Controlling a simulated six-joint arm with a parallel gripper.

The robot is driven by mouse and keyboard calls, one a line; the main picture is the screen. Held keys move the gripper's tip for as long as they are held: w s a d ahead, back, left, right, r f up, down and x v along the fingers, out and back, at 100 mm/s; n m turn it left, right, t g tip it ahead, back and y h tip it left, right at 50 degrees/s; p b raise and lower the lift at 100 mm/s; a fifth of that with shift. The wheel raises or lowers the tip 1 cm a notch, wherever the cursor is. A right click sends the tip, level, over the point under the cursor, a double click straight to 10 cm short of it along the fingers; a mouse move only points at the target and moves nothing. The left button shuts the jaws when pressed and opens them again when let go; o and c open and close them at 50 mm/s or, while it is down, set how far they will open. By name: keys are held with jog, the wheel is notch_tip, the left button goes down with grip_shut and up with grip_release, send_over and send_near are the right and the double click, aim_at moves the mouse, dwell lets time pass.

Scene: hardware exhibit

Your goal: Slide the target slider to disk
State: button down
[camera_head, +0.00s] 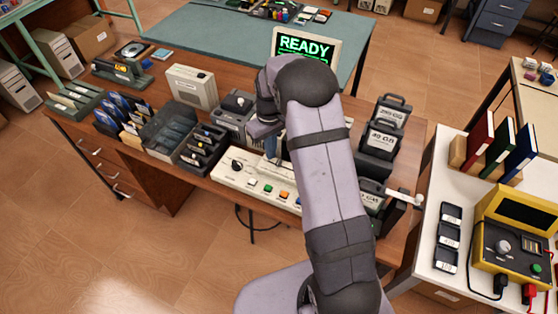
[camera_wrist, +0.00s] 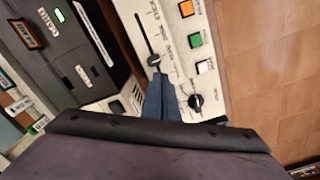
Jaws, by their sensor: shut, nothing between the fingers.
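The target slider's black knob (camera_wrist: 153,60) sits in a dark straight slot on a beige control panel (camera_wrist: 218,92), at the slot's lower end in the wrist view. Small labels line the slot, but I cannot read which one is disk. My gripper (camera_wrist: 160,80) is shut and empty, its blue fingertips just below the slider knob; I cannot tell whether they touch it. In the head view the panel (camera_head: 228,176) is on the wooden desk, and my gripper (camera_head: 271,152) points down over it. My arm and gripper hide the slider there.
The panel also bears a black rotary knob (camera_wrist: 195,101) and orange, green and white buttons (camera_wrist: 195,40). A dark drive unit (camera_wrist: 65,50) stands close beside the panel.

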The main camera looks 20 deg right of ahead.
aim_at(279, 161)
jog(key=shift+f+b, duration=0.7)
jog(key=shift+f, duration=0.5)
jog(key=shift+s+d, duration=1.2)
jog(key=shift+s, duration=0.05)
dwell(1.1)
jog(key=shift+w+a+p, duration=0.2)
jog(key=shift+p, duration=0.1)
dwell(0.5)
jog(key=shift+r+p, duration=2.75)
jog(key=shift+r, duration=0.8)
